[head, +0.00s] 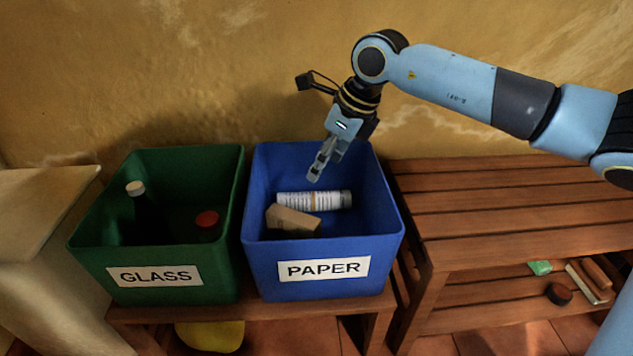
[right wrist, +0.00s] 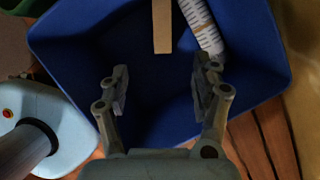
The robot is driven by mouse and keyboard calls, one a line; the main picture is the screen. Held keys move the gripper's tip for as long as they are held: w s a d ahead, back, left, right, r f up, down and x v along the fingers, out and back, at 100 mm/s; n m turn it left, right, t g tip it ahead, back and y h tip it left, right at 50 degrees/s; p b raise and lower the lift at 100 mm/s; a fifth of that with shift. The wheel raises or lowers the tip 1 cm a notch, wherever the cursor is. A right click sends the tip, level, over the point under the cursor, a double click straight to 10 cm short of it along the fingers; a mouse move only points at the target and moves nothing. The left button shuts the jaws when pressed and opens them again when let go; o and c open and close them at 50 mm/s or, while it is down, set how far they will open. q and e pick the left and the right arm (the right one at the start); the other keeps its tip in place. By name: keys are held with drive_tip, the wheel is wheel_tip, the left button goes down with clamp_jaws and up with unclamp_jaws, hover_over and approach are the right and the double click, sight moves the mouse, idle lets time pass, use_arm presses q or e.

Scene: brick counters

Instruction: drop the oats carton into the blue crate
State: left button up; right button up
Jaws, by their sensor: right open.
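The blue crate (head: 323,286), labelled PAPER, stands on a low wooden bench; its blue wall also shows in the right wrist view (right wrist: 75,45). Inside lie a tan box (head: 292,222) and a white printed cylinder (head: 312,200), side by side on the crate floor. They show at the top of the right wrist view as a tan strip (right wrist: 162,25) and a white printed roll (right wrist: 203,27). I cannot tell which one is the oats carton. My right gripper (head: 316,172) points down over the crate; in its wrist view (right wrist: 162,90) the fingers are apart and empty.
A green crate (head: 155,276) labelled GLASS stands to the left, holding a dark bottle (head: 142,205) and a red-topped item (head: 207,219). A slatted wooden bench (head: 510,190) is at the right, its top clear; small items lie on its lower shelf. A plaster wall is behind.

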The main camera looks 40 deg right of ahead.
drive_tip(key=v, duration=0.8)
drive_tip(key=shift+r, duration=0.15)
